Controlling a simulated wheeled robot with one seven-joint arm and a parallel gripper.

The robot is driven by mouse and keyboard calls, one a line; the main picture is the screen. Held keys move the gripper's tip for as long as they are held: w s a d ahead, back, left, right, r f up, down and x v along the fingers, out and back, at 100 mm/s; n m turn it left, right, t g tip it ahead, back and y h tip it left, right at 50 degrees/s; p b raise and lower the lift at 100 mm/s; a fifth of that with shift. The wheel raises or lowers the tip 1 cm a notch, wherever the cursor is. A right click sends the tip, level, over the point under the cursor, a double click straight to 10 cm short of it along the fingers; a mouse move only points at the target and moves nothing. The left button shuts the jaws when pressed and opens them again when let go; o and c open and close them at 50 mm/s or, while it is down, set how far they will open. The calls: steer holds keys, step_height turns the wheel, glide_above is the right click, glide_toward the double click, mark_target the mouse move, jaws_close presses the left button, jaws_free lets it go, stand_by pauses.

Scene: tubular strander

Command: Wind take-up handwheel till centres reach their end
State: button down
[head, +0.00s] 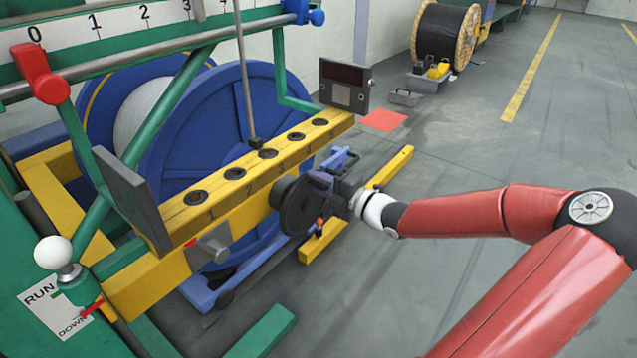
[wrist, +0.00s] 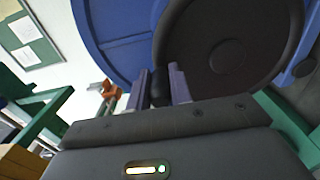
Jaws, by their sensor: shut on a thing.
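The take-up handwheel is a dark disc (head: 297,207) on the near side of the yellow beam in the head view. It fills the upper right of the wrist view (wrist: 222,70), with a round hub in its middle. My gripper (head: 325,178) is at the wheel's right side. In the wrist view its two bluish fingers (wrist: 162,88) are shut on a dark handle at the wheel's left rim. The big blue reel (head: 200,130) stands behind the beam. I cannot make out the centres or whether they touch the reel.
The yellow beam (head: 262,165) has numbered holes and a dark plate at each end. A white-knobbed RUN/DOWN lever (head: 55,255) is at lower left. A yellow floor bar (head: 325,243) lies below the wheel. The floor to the right is open.

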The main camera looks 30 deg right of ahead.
steer(key=c, duration=1.3)
jaws_free()
steer(key=shift+o, duration=0.2)
steer(key=shift+s, duration=0.1)
steer(key=p+v, duration=0.2)
steer(key=v, duration=0.5)
steer(key=shift+s, duration=0.35)
steer(key=shift+d, duration=0.15)
